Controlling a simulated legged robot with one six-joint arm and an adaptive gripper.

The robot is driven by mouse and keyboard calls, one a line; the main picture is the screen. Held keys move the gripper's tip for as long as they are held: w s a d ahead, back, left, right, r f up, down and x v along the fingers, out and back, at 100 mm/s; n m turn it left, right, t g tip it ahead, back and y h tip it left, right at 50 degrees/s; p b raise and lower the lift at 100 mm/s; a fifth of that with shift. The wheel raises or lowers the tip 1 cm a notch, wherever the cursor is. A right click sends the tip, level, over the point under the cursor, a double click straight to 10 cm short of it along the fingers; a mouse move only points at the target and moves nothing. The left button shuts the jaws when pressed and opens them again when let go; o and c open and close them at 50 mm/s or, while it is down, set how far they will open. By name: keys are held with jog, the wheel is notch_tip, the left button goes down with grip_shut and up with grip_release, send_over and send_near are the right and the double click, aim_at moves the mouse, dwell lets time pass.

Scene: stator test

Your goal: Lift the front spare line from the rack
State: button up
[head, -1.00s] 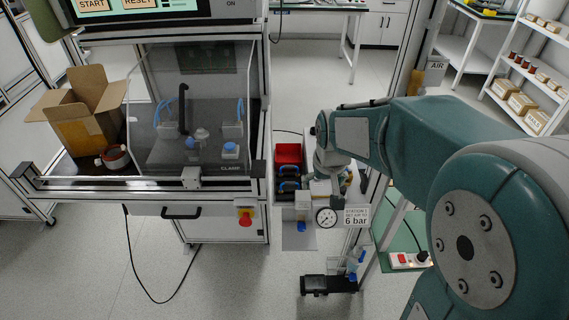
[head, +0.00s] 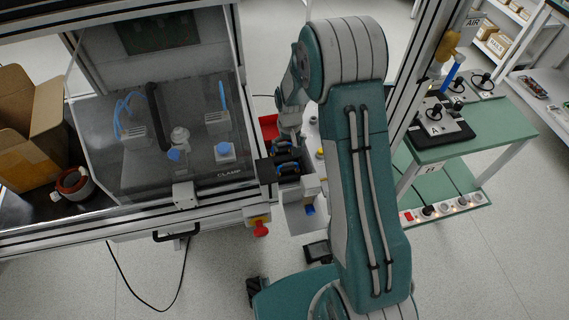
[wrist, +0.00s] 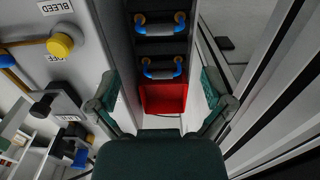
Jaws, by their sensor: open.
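Two spare lines with blue ends lie one behind the other in a dark rack (head: 268,172). In the head view the nearer one (head: 287,168) is clear of the red bin, and the farther one (head: 283,145) is closer to it. The wrist view shows the nearer line (wrist: 160,22) at the top and the farther line (wrist: 160,68) below it. My gripper (wrist: 162,98) is open and empty, its fingers apart on either side of the red bin, with both lines ahead of it. In the head view my arm partly hides it.
A red bin (wrist: 163,98) adjoins the rack. A clear-fronted test cabinet (head: 100,190) stands left of the rack. In the wrist view a panel with a yellow knob (wrist: 60,45) is close on the left. A green table (head: 490,130) stands at the right.

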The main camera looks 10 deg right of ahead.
send_over(288, 165)
notch_tip(288, 165, down, 4)
jog(key=shift+s+f, duration=0.2)
jog(key=shift+f, duration=0.45)
jog(key=f, duration=0.3)
jog(key=shift+w+f, duration=0.25)
jog(key=shift+f, duration=0.1)
jog(key=shift+d+f, duration=0.1)
jog(key=shift+f, duration=0.3)
jog(key=c, duration=1.2)
